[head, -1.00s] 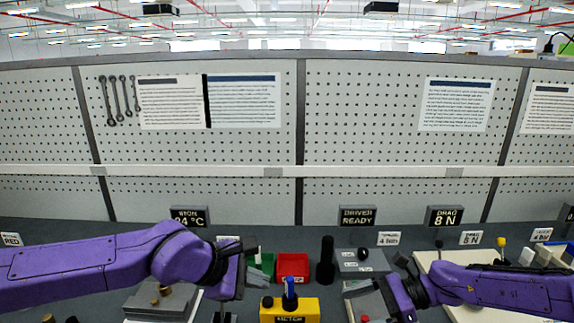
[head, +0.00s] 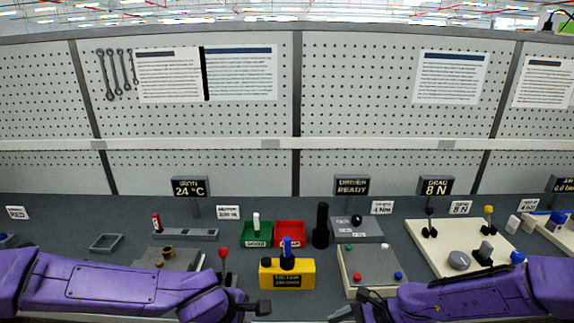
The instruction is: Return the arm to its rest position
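My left arm comes in low from the left, and its gripper (head: 256,309) is at the bottom edge, in front of the yellow box (head: 269,282). Only dark parts of it show, with the fingers mostly cut off or hidden. My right arm lies low across the bottom right, and its gripper (head: 345,312) is at the bottom edge below the cream plate (head: 350,288). Its fingertips are hidden or cut off. I see nothing held in either gripper, but cannot tell whether they are open or shut.
On the grey bench stand a green bin (head: 257,242), a red bin (head: 290,243), a black cylinder (head: 321,226) and a large cream board (head: 425,257) with knobs. A red-topped stick (head: 223,254) rises close behind my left arm. Display signs (head: 352,186) line the back.

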